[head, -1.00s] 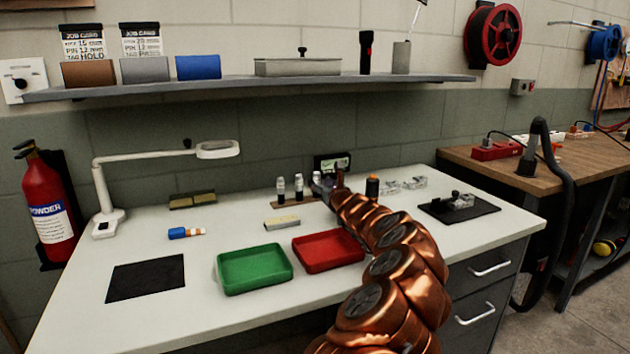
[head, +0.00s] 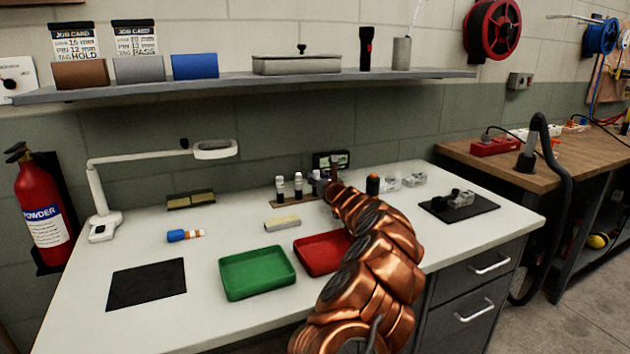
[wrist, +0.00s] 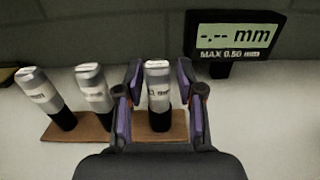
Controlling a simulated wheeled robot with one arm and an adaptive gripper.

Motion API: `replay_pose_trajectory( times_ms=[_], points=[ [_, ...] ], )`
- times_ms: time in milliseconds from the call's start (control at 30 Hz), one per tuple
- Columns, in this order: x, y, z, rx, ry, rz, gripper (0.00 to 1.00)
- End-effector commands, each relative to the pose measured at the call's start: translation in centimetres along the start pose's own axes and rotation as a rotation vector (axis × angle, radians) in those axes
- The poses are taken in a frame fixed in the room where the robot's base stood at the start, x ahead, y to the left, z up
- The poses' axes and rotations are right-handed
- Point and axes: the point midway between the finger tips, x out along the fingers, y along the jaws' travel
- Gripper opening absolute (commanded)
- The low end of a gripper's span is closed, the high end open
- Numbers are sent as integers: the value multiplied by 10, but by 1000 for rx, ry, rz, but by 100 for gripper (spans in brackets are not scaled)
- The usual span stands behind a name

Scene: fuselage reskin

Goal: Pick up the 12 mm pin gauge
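Several pin gauges with silver tops and black lower parts stand on a brown rack (wrist: 85,131). The left gauge (wrist: 39,92) and the middle gauge (wrist: 93,90) tilt in the wrist view; the right gauge (wrist: 158,82) looks upright. Their size marks are too blurred to read, so I cannot tell which is 12 mm. My gripper (wrist: 160,92) is open, one purple-padded finger on each side of the right gauge, with gaps showing. In the head view the left gauge (head: 280,188) and middle gauge (head: 298,186) show; my arm partly covers the rack's right end.
A gauge display (wrist: 236,38) reading "-.-- mm" stands behind to the right. A green tray (head: 257,273) and a red tray (head: 318,254) lie nearer the front. A dark mat (head: 147,285) is at left. A magnifier lamp (head: 103,225) stands at back left.

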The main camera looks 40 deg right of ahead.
Motion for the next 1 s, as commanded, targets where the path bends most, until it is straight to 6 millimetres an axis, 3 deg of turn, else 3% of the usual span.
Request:
replay_pose_trajectory(
  times_ms=[333, 733, 1000],
  points=[
    [1, 3, 0, 0, 0, 4, 0],
    [1, 4, 3, 0, -1, 5, 0],
    [1, 4, 35, -2, -4, 6, 0]
  ],
)
